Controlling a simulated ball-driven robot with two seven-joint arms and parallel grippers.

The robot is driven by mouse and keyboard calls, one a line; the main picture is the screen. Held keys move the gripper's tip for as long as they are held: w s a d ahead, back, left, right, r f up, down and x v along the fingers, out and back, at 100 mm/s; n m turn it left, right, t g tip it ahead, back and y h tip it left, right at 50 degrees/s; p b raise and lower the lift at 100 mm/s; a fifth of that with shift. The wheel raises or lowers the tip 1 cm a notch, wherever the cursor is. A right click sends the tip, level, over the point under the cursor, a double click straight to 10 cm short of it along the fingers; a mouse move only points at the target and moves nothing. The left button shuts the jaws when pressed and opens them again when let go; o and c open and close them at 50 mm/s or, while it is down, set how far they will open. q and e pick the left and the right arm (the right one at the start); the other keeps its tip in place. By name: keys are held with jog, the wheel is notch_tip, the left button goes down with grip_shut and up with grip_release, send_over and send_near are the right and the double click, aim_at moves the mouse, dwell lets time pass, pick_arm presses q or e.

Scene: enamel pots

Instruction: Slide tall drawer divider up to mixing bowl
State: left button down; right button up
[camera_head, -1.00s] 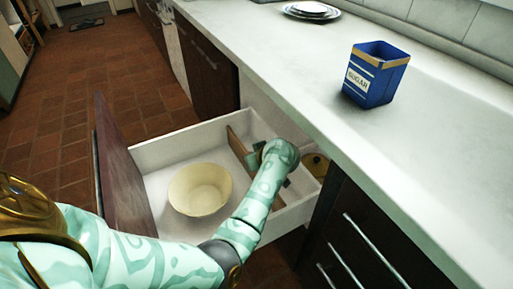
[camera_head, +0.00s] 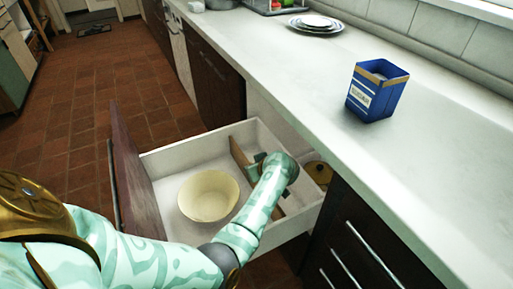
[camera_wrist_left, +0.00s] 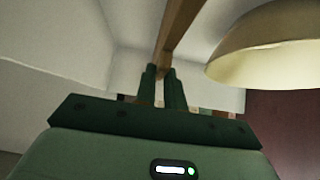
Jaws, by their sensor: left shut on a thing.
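The tall drawer divider (camera_head: 240,158) is a brown wooden board standing across the open white drawer (camera_head: 190,150). The cream mixing bowl (camera_head: 208,196) sits in the drawer to the divider's left. My left gripper (camera_head: 262,166) reaches into the drawer. In the left wrist view its two fingers (camera_wrist_left: 161,88) are shut on the divider (camera_wrist_left: 185,28), and the bowl (camera_wrist_left: 268,45) is to the right with a gap between them. My forearm hides the near part of the divider in the head view. My right gripper is not in view.
A round brown-gold object (camera_head: 318,172) lies in the drawer's right part. The drawer front (camera_head: 137,185) is at the left. A blue sugar canister (camera_head: 377,92) and stacked plates (camera_head: 316,24) stand on the white counter (camera_head: 300,85) above.

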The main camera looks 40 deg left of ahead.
pick_arm(q)
jog(key=c, duration=1.5)
grip_release()
jog(key=shift+f, duration=0.15)
